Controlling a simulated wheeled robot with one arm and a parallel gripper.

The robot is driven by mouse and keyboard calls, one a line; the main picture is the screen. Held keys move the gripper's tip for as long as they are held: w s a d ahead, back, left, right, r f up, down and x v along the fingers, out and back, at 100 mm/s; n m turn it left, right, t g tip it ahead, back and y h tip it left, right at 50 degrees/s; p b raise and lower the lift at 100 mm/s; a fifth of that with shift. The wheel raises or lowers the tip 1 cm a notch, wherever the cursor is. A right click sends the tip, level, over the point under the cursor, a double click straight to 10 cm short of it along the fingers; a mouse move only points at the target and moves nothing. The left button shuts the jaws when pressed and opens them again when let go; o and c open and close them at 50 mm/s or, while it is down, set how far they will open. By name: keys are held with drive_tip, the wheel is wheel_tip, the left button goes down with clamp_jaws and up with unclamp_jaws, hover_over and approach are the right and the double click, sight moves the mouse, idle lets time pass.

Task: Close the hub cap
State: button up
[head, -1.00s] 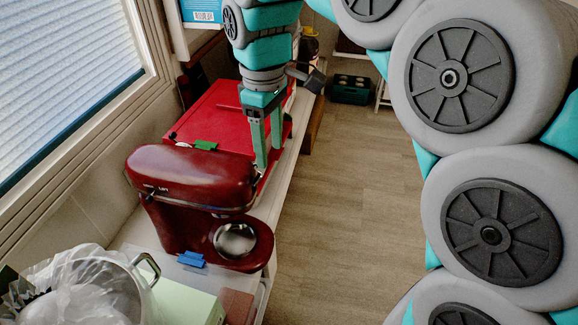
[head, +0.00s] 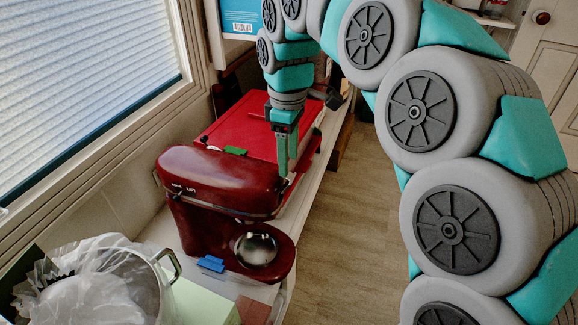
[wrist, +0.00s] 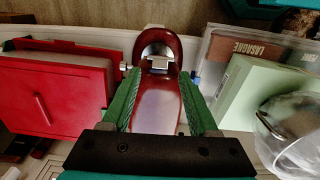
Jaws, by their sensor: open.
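A dark red stand mixer (head: 215,185) stands on the counter, its rounded head level above a round silver base plate (head: 257,249). In the wrist view the mixer head (wrist: 158,110) lies between my fingers. A small silver part, perhaps the hub cap (wrist: 158,63), shows at the head's front end; I cannot tell whether it is open or closed. My gripper (head: 286,174) is open, pointing down at the front end of the mixer head. Its green fingers also show in the wrist view (wrist: 160,78), one on each side. Contact with the mixer cannot be told.
A red box (head: 250,125) sits on the counter behind the mixer. A pot (head: 165,285) with clear plastic wrap, a pale green box (head: 205,303) and a blue clip (head: 211,264) are in front. A window is at the left; open floor (head: 350,220) is at the right.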

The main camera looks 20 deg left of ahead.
sight(289, 176)
drive_tip(key=shift+f, duration=1.55)
clamp_jaws()
drive_tip(key=shift+d, duration=0.1)
